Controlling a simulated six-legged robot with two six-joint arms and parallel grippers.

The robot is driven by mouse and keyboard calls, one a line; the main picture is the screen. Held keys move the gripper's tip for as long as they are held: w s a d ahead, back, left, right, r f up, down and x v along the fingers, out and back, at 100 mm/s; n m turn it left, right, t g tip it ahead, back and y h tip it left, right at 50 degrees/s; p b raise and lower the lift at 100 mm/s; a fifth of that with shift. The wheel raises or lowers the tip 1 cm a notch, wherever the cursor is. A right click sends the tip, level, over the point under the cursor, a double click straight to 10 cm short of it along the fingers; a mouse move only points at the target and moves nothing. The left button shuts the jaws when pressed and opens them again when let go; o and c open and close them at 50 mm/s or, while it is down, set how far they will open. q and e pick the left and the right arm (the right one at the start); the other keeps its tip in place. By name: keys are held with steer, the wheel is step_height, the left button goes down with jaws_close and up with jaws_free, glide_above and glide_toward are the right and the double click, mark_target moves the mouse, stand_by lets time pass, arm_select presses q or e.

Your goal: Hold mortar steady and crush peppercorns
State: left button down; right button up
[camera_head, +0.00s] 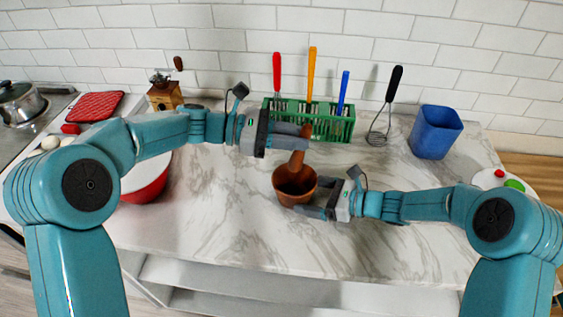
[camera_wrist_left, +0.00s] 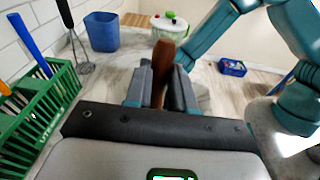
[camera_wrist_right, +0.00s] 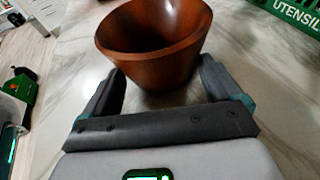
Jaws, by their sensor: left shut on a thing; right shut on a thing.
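A brown wooden mortar (camera_head: 290,195) stands upright on the marble counter in the head view. It also fills the top of the right wrist view (camera_wrist_right: 155,62). My right gripper (camera_head: 316,198) is shut on the mortar's side, with a finger on each side of it. A brown wooden pestle (camera_head: 297,160) rises above the mortar, its lower end at the mortar's mouth. My left gripper (camera_head: 303,136) is shut on the pestle's upper part, which shows between the fingers in the left wrist view (camera_wrist_left: 162,72). Peppercorns cannot be made out inside the mortar.
A green utensil rack (camera_head: 335,128) with red, orange and blue handled tools stands behind the mortar. A whisk (camera_head: 384,112) and a blue container (camera_head: 436,131) are right of it. A red bowl (camera_head: 150,182) sits left. The counter around the mortar's front is clear.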

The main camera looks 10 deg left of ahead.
mark_target(297, 168)
arm_select(q)
steer(key=shift+w+a+f+h, duration=0.1)
steer(key=shift+w+a+h, duration=0.15)
steer(key=shift+w+h, duration=0.2)
steer(key=shift+s+d+f, duration=0.1)
steer(key=shift+d+f, duration=0.05)
steer(key=shift+f, duration=0.7)
steer(key=shift+d+f, duration=0.1)
steer(key=shift+f, duration=0.75)
steer(key=shift+a+f, duration=0.2)
steer(key=shift+f, duration=1.85)
steer(key=shift+d, duration=0.1)
steer(key=shift+d+f, duration=0.25)
steer(key=shift+d, duration=0.35)
steer(key=shift+f, duration=0.15)
steer(key=shift+f, duration=0.95)
